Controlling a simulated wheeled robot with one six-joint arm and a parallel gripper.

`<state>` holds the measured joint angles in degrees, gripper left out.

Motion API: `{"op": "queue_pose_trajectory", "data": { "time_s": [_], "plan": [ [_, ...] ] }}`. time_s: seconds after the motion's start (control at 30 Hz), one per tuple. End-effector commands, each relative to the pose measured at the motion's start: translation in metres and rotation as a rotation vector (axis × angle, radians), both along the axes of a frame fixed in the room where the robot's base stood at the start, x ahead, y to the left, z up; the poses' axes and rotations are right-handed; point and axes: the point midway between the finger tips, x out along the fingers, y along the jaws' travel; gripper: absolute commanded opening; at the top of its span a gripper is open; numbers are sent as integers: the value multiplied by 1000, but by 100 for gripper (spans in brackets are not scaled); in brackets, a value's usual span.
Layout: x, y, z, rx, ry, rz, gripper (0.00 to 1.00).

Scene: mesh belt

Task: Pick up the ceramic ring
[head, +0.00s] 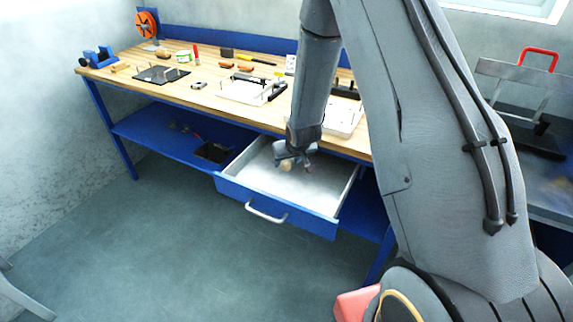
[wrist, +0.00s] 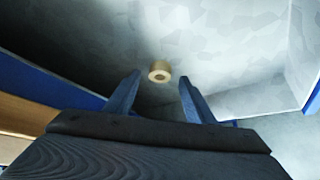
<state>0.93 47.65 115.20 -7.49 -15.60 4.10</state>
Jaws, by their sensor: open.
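The ceramic ring (wrist: 160,66) is a small beige ring with a dark hole, lying in the open drawer (wrist: 222,50) in the wrist view. It shows just beyond and between my fingertips, with a gap to each. My gripper (wrist: 159,80) is open and its fingers are empty. In the head view my gripper (head: 297,158) reaches down into the pulled-out drawer (head: 268,195). In that view I cannot clearly tell the ring from the gripper.
The blue workbench (head: 180,90) has a wooden top with several tools and trays. The drawer's side walls and front panel with a white handle (head: 265,213) surround my gripper. A lower blue shelf (head: 160,135) holds small items. The rest of the drawer floor looks empty.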

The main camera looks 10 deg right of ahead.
Motion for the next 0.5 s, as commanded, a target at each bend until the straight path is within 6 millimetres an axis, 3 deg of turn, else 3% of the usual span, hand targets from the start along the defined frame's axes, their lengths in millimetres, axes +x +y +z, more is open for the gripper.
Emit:
{"op": "queue_pose_trajectory", "data": {
  "time_s": [0.2, 0.5],
  "plan": [
    [10, 1, -15, 0, 0, 0, 49],
    [11, 1, -17, 0, -1, 0, 48]
  ]
}}
